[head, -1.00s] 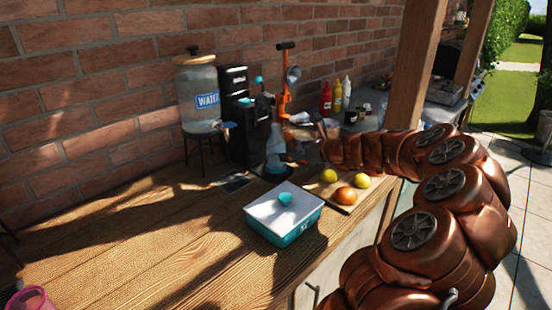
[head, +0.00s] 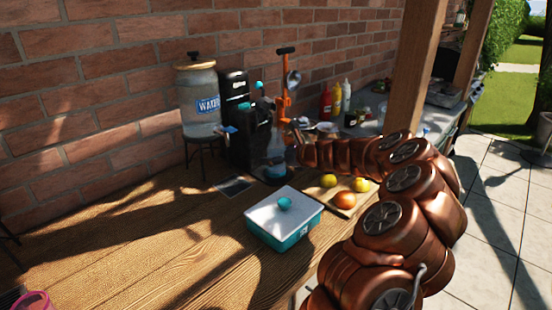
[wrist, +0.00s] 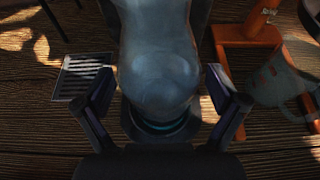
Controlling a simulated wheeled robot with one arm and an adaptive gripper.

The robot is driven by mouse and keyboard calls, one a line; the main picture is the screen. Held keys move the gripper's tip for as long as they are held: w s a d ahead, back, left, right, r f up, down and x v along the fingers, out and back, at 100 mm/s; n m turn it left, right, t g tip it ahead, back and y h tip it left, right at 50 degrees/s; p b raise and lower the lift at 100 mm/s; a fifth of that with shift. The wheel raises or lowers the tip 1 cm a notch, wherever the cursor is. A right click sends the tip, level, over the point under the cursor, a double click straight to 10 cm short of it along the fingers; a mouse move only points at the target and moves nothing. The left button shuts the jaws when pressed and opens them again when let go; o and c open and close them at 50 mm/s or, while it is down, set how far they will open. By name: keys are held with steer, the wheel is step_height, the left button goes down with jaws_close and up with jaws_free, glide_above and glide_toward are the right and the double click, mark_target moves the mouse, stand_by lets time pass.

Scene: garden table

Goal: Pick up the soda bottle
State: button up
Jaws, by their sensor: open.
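The soda bottle (head: 276,146) is a clear, bluish bottle standing upright beside the black machine. It also fills the middle of the wrist view (wrist: 158,62), with a teal ring near its bottom and a dark round base under it. My gripper (wrist: 160,82) is open, with one dark finger on each side of the bottle's lower part. I cannot tell if either finger touches it. In the head view my copper arm reaches in from the right to the bottle, and the gripper is small and hard to make out there.
A black machine (head: 237,120) and a water dispenser (head: 201,100) stand left of the bottle. A teal box (head: 278,238) and fruit board (head: 347,211) lie nearer. The left tabletop is clear.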

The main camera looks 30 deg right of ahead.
mark_target(280, 136)
jaws_close()
stand_by(0.9)
steer(key=shift+r, duration=0.15)
steer(key=shift+s+d+r, duration=0.1)
steer(key=shift+s+r, duration=0.1)
steer(key=shift+r, duration=3.05)
steer(key=shift+s+r+b, duration=0.15)
steer(key=shift+r+b, duration=0.05)
steer(key=shift+b, duration=0.1)
steer(key=s+d+b, duration=0.2)
steer(key=s+d, duration=0.2)
steer(key=s, duration=1.4)
steer(key=shift+s+d+b, duration=0.15)
steer(key=shift+s+b, duration=0.15)
steer(key=shift+s, duration=0.1)
